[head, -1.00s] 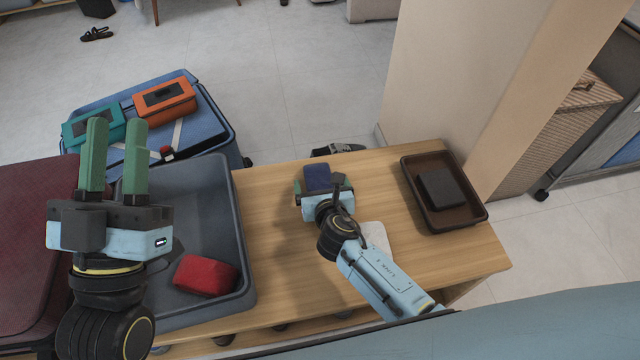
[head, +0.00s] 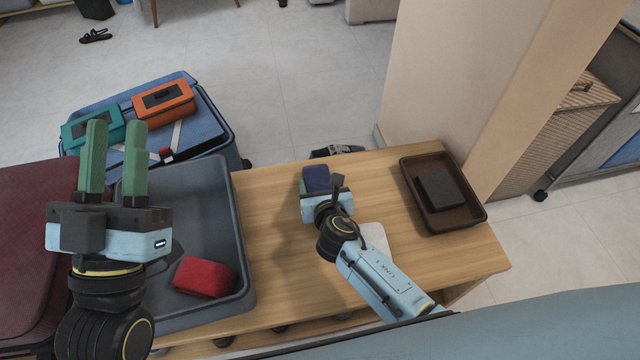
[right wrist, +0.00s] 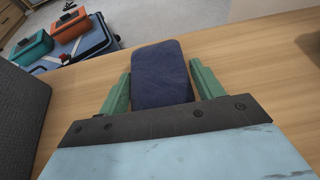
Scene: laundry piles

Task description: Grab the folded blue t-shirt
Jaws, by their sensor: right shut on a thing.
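The folded blue t-shirt (head: 316,178) is a small dark blue bundle over the wooden table. In the right wrist view the folded blue t-shirt (right wrist: 161,75) stands between the two green fingers. My right gripper (head: 325,182) is shut on it; the right gripper (right wrist: 163,88) shows a finger on each side of the cloth. Its lower end is hidden behind the gripper body. My left gripper (head: 115,140) is raised at the left, fingers apart and empty, in front of the grey bin.
A grey bin (head: 245,262) holds a red folded cloth (head: 205,277). A brown tray (head: 478,217) with a dark folded item (head: 440,190) sits at the table's right. An open suitcase (head: 235,135) with teal and orange boxes stands behind.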

